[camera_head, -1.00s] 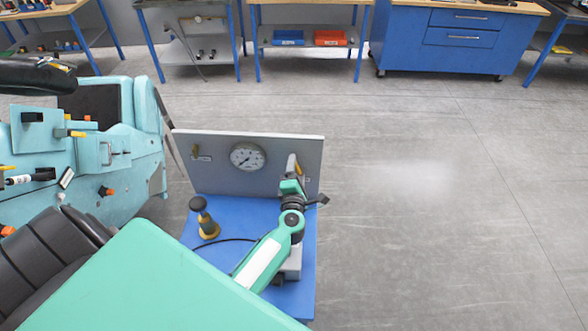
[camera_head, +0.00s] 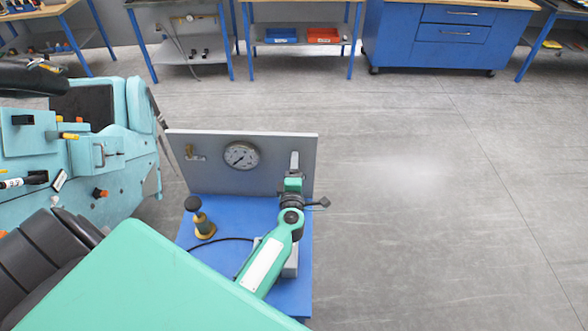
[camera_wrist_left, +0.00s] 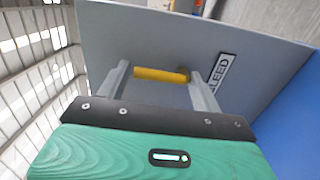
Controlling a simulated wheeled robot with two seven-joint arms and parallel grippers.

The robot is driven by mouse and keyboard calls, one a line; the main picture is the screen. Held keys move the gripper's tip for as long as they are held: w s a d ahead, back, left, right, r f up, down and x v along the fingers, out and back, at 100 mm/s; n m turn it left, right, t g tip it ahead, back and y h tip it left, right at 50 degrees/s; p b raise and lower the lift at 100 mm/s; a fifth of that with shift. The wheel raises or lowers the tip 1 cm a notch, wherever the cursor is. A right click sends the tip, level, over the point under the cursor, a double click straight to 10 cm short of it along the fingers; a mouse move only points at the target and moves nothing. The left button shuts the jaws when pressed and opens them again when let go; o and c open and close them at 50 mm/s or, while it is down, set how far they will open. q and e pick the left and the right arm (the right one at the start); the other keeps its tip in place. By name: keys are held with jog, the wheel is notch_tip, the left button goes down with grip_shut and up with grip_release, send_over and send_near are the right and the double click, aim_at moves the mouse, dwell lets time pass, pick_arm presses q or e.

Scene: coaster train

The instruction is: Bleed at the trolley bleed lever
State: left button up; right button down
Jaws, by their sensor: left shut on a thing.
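The bleed lever has a yellow handle (camera_wrist_left: 160,75) that lies crosswise between my left fingers in the left wrist view. A "BLEED" label (camera_wrist_left: 222,68) is on the grey panel beside it. My left gripper (camera_head: 294,162) is at the right part of the upright panel (camera_head: 222,177) in the head view, shut on the lever handle. It also shows in the left wrist view (camera_wrist_left: 158,84), one finger at each end of the handle. In the head view the gripper hides the lever. My right gripper is not in view.
The panel carries a round gauge (camera_head: 241,155) and a small brass valve (camera_head: 193,153). A black-knobbed yellow plunger (camera_head: 203,222) stands on the blue trolley top (camera_head: 225,207). A teal machine (camera_head: 110,150) is close on the left. The floor to the right is clear.

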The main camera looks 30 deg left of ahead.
pick_arm(q)
jog(key=o, duration=1)
jog(key=shift+d, duration=0.1)
jog(key=shift+s, duration=0.1)
jog(key=v, duration=1.3)
jog(key=shift+s+d, duration=0.2)
jog(key=shift+s, duration=0.05)
